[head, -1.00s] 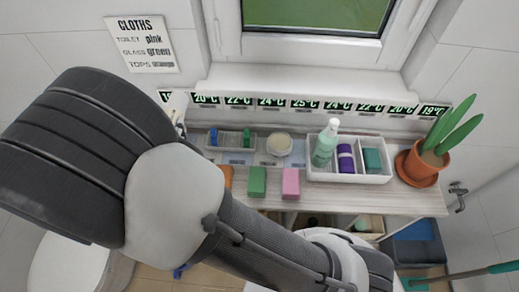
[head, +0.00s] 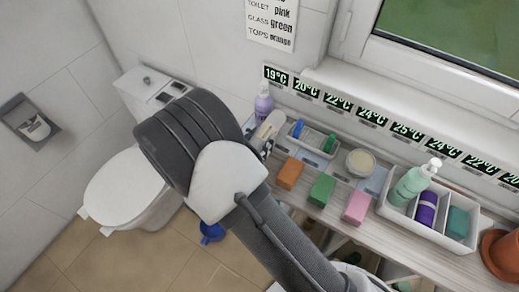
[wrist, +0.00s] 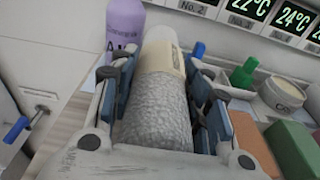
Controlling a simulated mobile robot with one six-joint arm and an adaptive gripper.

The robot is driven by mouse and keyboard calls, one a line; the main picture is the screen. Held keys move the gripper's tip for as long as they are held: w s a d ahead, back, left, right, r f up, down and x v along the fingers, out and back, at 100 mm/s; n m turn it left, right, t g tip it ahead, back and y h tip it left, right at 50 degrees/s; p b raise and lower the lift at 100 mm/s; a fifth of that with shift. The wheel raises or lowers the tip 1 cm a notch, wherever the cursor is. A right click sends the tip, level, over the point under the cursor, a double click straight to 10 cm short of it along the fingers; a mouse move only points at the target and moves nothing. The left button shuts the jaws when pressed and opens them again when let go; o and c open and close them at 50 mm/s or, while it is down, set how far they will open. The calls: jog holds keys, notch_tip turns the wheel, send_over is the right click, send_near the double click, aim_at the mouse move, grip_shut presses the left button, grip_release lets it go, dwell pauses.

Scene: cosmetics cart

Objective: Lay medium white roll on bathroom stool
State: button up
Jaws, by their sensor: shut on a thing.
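The white roll (wrist: 157,108) has a bumpy, paper-like surface and a cream label band near its far end. My gripper (wrist: 160,80) is shut on it, with blue-grey finger pads on either side of the roll. In the head view the roll (head: 270,126) shows pale at the left end of the counter, beside the lilac bottle. My gripper (head: 260,142) is partly hidden there behind my own arm. I cannot make out a bathroom stool in these views.
The counter (head: 375,249) holds a lilac bottle (head: 264,104), orange (head: 290,173), green (head: 322,189) and pink (head: 357,207) blocks, a round tub (head: 360,163) and a white divided tray (head: 452,242). A toilet (head: 125,190) stands left. A blue object (head: 212,233) is on the tiled floor.

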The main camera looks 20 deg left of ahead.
jog(key=shift+f+b, duration=0.6)
jog(key=shift+f, duration=1.5)
jog(key=shift+f, duration=0.15)
jog(key=o, duration=1.2)
jog(key=shift+c, duration=0.2)
jog(key=shift+r, duration=0.2)
jog(key=p+v, duration=0.2)
jog(key=v, duration=1)
